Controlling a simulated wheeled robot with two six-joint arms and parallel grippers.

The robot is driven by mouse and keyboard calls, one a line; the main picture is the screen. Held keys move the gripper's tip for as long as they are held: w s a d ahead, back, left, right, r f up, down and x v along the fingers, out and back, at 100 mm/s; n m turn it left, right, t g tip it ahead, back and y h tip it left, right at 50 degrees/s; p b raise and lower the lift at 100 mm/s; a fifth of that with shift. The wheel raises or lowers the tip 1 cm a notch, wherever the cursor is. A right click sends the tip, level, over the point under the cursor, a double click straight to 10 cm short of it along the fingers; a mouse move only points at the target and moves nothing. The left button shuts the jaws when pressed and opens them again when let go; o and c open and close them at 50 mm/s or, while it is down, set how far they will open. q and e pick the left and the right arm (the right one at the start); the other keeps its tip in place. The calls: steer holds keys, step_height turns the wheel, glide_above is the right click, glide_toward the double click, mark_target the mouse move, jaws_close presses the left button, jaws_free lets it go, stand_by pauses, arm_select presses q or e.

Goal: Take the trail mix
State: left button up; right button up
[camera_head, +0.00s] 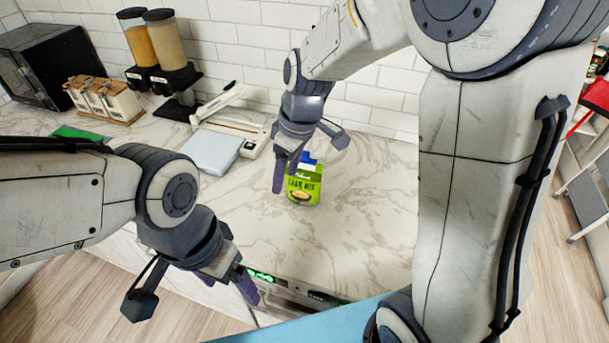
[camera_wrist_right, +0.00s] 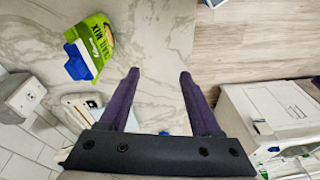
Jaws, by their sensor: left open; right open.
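The trail mix (camera_head: 304,186) is a green bag with a blue cap, upright on the marble counter in the head view. In the right wrist view the trail mix (camera_wrist_right: 95,40) is at the upper left, outside the space between the fingers. My right gripper (camera_head: 285,175) is just left of the bag and hides part of its left edge; its fingers (camera_wrist_right: 156,88) are spread and empty. My left gripper (camera_head: 245,285) is open and empty, near the counter's front edge at the lower left, apart from the bag.
A white sealing device (camera_head: 240,135) and a grey-blue pad (camera_head: 210,150) lie left of the bag. Dispensers (camera_head: 160,55), a wooden rack of containers (camera_head: 105,100) and a dark box (camera_head: 45,65) stand farther back. The counter (camera_head: 365,200) right of the bag is clear.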

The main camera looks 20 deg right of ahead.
steer(key=n+t, duration=0.1)
glide_toward(304, 169)
steer(key=shift+s+d+f+p, duration=0.1)
steer(key=shift+d+f+p, duration=0.2)
steer(key=shift+d, duration=0.05)
steer(key=shift+w+d+f+n, duration=0.1)
steer(key=shift+w+f+n, duration=0.05)
steer(key=shift+w+n, duration=0.2)
steer(key=shift+y, duration=0.3)
steer(key=p+x, duration=0.1)
steer(key=x, duration=0.4)
steer(key=p+x, duration=0.2)
steer(key=x, duration=0.1)
steer(key=p+x, duration=0.1)
steer(key=shift+a+f, duration=0.3)
steer(key=shift+a, duration=0.05)
steer(key=shift+f, duration=0.35)
jaws_close()
steer(key=shift+r, duration=0.1)
